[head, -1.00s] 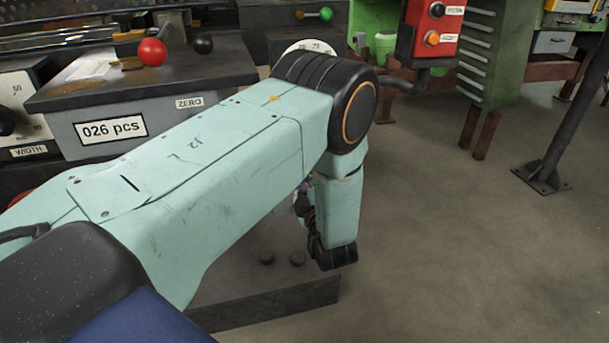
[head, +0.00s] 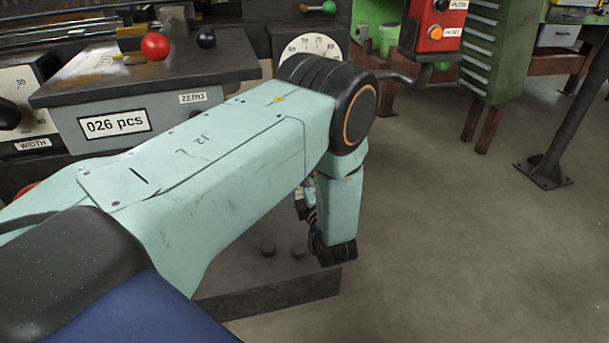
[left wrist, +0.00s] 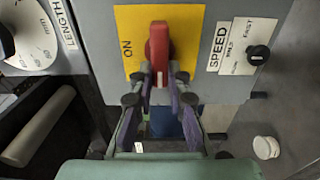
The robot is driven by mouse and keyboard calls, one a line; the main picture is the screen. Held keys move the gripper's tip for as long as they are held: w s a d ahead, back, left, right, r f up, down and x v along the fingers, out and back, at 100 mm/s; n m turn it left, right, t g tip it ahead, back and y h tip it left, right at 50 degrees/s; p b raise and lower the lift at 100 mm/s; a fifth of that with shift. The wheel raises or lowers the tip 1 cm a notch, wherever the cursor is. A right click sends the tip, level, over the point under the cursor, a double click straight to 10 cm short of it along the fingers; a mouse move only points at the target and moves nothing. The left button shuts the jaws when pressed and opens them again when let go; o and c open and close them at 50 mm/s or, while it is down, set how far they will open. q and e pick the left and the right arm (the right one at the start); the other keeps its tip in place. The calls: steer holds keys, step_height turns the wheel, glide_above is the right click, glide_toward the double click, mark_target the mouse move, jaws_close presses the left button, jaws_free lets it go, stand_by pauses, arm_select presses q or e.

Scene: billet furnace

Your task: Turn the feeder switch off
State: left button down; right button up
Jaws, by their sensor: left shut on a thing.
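The feeder switch is a red handle (left wrist: 159,45) on a yellow plate (left wrist: 129,22) marked ON at its left, seen in the left wrist view. The handle stands upright in that picture. My left gripper (left wrist: 160,84) is shut on the lower end of the handle, with one finger on each side. In the head view my left arm crosses the picture and hides the switch and most of the gripper. My right gripper is in neither view.
The SPEED knob (left wrist: 258,54) sits right of the switch and the LENGTH dial (left wrist: 30,40) left. In the head view are a counter box (head: 115,124) reading 026 pcs, a red control box (head: 433,30) and a black post (head: 570,130).

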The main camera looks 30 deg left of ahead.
arm_select(q)
steer(key=c, duration=1.3)
jaws_free()
steer(key=v, duration=0.7)
steer(key=shift+s+d, duration=0.15)
steer(key=shift+s, duration=0.05)
